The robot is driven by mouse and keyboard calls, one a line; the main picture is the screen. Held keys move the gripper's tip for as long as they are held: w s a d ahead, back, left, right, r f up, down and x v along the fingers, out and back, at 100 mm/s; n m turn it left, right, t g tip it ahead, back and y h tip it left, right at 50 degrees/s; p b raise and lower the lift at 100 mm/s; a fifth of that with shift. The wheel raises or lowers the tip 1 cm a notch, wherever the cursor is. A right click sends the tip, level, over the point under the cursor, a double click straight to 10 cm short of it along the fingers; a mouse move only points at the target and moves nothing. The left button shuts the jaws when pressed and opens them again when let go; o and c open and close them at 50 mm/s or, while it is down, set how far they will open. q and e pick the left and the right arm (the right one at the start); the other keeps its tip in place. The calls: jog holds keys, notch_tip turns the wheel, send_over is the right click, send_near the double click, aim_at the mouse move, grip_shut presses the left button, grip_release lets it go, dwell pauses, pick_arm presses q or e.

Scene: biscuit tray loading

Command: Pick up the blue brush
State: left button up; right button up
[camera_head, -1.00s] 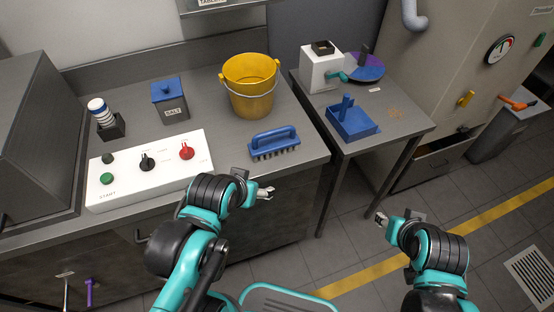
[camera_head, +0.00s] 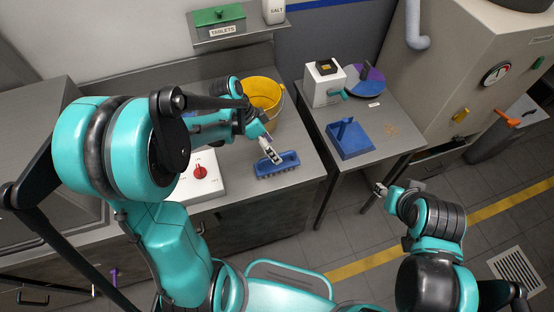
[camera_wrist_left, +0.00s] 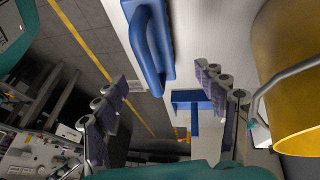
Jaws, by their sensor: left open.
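The blue brush (camera_head: 278,168) lies on the grey counter near its front right edge, bristles down. My left gripper (camera_head: 270,153) reaches down over it from behind the handle, and its fingers partly hide the brush. In the left wrist view, the brush handle (camera_wrist_left: 152,50) shows at the top, ahead of the open, empty fingers of my left gripper (camera_wrist_left: 163,80). I cannot tell whether a fingertip touches the brush. My right gripper (camera_head: 380,188) is off to the right, in front of the side table, apart from the brush. Its jaws are too small to read.
The yellow bucket (camera_head: 262,92) stands close behind my left gripper. A white control box (camera_head: 208,183) with a red knob is left of the brush. The side table (camera_head: 384,112) holds a blue tray (camera_head: 350,146) with an upright handle. A shelf (camera_head: 232,33) hangs above the counter.

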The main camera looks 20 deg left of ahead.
pick_arm(q)
jog(key=shift+b+x, duration=0.4)
jog(key=shift+x, duration=0.75)
jog(key=b+x, duration=0.1)
jog(key=x, duration=0.4)
jog(key=shift+d+f+b, duration=0.15)
jog(key=shift+b, duration=0.2)
jog(key=shift+c, duration=0.2)
jog(key=c, duration=1.5)
